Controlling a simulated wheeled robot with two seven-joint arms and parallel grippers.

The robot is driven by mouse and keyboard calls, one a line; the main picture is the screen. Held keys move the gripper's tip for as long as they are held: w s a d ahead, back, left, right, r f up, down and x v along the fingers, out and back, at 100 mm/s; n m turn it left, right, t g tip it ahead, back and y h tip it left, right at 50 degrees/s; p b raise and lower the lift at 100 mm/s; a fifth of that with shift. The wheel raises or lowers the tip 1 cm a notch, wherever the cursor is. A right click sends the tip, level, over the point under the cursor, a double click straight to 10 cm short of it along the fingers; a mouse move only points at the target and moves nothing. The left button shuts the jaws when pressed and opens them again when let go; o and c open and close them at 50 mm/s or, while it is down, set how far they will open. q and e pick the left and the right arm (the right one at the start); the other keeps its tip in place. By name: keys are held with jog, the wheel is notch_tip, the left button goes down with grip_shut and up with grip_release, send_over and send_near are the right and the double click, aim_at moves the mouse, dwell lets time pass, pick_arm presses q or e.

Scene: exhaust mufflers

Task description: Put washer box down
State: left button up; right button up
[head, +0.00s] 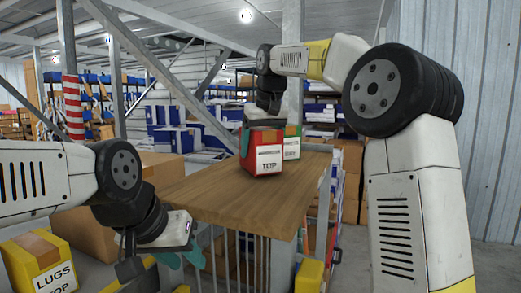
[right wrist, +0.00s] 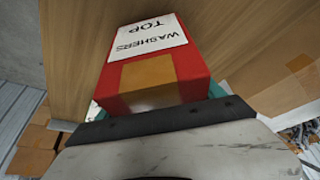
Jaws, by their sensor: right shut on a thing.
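The red washer box (head: 246,157), with a white label and a tan tape patch, is at the far part of the wooden table. In the right wrist view the box (right wrist: 195,62) shows its "WASHERS TOP" label. My right gripper (head: 262,127) is above the box and shut on it, with teal finger edges beside it in the wrist view. I cannot tell whether the box's underside touches the tabletop (head: 225,200). My left gripper (head: 160,250) is at the table's near left, with its teal fingers apart and nothing seen between them.
A green box (head: 293,146) with a white label stands just behind and right of the red one. A yellow "LUGS TOP" box (head: 35,258) is at the lower left. Cardboard boxes (head: 90,225) lie left of the table. The near tabletop is clear.

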aim_at(263, 129)
jog(key=shift+f, duration=0.25)
jog(key=shift+f, duration=0.1)
jog(key=o, duration=1.9)
jog(key=shift+o, duration=0.2)
jog(key=v, duration=1.2)
jog(key=shift+s, duration=0.1)
